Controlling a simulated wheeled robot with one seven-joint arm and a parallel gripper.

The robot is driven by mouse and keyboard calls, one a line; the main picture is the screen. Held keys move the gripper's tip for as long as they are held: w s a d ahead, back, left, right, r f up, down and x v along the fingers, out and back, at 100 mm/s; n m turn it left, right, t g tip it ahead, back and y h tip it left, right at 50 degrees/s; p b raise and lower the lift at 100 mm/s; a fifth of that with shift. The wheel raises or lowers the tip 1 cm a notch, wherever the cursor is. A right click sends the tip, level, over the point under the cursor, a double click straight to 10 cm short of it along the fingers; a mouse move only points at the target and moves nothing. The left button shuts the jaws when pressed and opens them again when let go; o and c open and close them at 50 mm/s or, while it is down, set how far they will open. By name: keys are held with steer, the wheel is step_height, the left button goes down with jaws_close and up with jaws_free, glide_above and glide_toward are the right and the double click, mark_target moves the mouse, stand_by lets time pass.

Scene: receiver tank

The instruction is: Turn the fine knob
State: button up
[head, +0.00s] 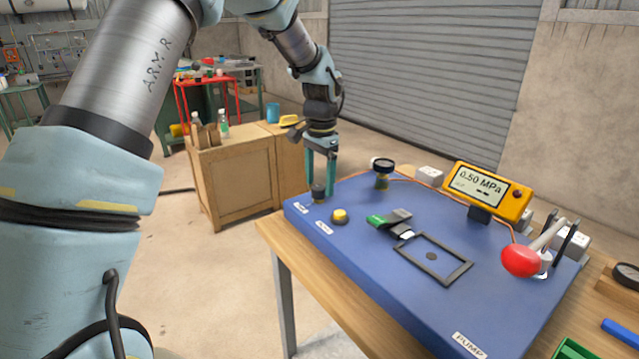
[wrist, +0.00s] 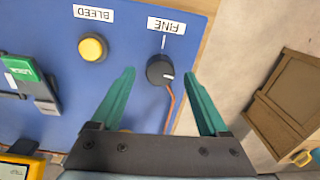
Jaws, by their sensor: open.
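The fine knob is a small black round knob (wrist: 160,70) with a white mark, beside the FINE label (wrist: 166,25) in the wrist view. In the head view the knob (head: 318,193) stands at the blue panel's left corner. My gripper (wrist: 161,80) is open, with one teal finger on each side of the knob in the wrist view and a gap to each. In the head view my gripper (head: 321,178) points down over the knob. Whether the fingertips are level with the knob is hard to tell.
A yellow BLEED button (head: 340,216) is close beside the knob. The blue panel (head: 400,290) also bears a green-handled lever (head: 390,218), a black-topped fitting (head: 382,170), a yellow gauge reading 0.50 MPa (head: 485,190) and a red-ball pump handle (head: 521,260). A wooden cabinet (head: 235,175) stands behind.

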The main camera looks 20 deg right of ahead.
mark_target(320, 188)
step_height(320, 188, up, 10)
steer(key=b, duration=0.1)
steer(key=shift+s, duration=0.15)
stand_by(0.5)
steer(key=a+f+n, duration=0.2)
steer(key=a+n, duration=0.1)
steer(key=a, duration=0.8)
steer(key=a+f+n, duration=0.2)
steer(key=a+n, duration=0.2)
steer(key=a, duration=0.7)
steer(key=s+a+f+n, duration=0.1)
steer(key=s+a+n, duration=0.2)
steer(key=s+a, duration=0.2)
steer(key=s+a+f+n+t+p, duration=0.1)
steer(key=s+a, duration=0.4)
steer(key=a, duration=0.5)
steer(key=f+n, duration=0.1)
steer(key=n, duration=0.1)
steer(key=shift+s+f+n, duration=0.3)
steer(key=shift+s, duration=0.05)
